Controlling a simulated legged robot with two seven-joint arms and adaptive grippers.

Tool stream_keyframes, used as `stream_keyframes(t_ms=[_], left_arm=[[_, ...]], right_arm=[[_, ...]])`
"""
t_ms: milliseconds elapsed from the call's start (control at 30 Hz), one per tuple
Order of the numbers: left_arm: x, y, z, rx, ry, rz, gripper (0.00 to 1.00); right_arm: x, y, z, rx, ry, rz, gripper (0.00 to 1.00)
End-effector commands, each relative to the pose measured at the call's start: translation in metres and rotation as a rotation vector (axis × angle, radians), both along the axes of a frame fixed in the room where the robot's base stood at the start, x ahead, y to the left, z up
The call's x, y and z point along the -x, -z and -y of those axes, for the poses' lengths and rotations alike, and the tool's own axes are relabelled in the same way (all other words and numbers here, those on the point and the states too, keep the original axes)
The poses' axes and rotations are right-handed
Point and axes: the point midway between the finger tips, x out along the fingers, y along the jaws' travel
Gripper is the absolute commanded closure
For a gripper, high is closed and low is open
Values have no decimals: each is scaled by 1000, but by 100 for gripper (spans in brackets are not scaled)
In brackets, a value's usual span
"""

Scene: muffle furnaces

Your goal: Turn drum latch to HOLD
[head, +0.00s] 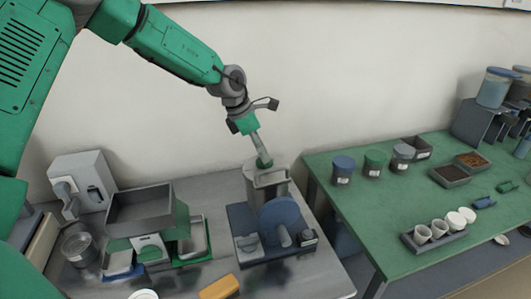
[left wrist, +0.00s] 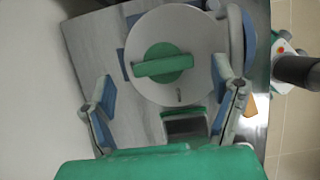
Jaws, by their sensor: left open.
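The drum (head: 265,188) is a grey cylinder standing on a blue base on the grey bench in the head view. In the left wrist view its round grey top (left wrist: 205,75) carries a green latch (left wrist: 164,64), a bar on a round hub, lying roughly across the picture with a slight tilt. A small dark mark shows on the lid below it. My left gripper (head: 259,146) points down at the drum top. Its fingers (left wrist: 162,78) are wide open, one on each side of the latch and apart from it. Lettering cannot be read. My right gripper is not in view.
A blue disc (head: 281,214) with a grey handle stands before the drum. Grey trays on green and blue stands (head: 140,208) are left of it; an orange block (head: 219,287) lies in front. A green table (head: 345,205) with jars and cups is right. The wall is behind.

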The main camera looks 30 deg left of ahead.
Motion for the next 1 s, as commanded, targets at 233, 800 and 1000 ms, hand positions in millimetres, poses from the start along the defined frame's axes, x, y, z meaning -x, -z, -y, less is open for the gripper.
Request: stream_keyframes(t_ms=[233,800,1000], left_arm=[[-7,25,7,0,1,0,21],[-8,28,8,0,0,1,72],[-8,29,8,1,-9,0,72]], right_arm=[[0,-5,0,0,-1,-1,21],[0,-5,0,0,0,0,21],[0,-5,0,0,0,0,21]])
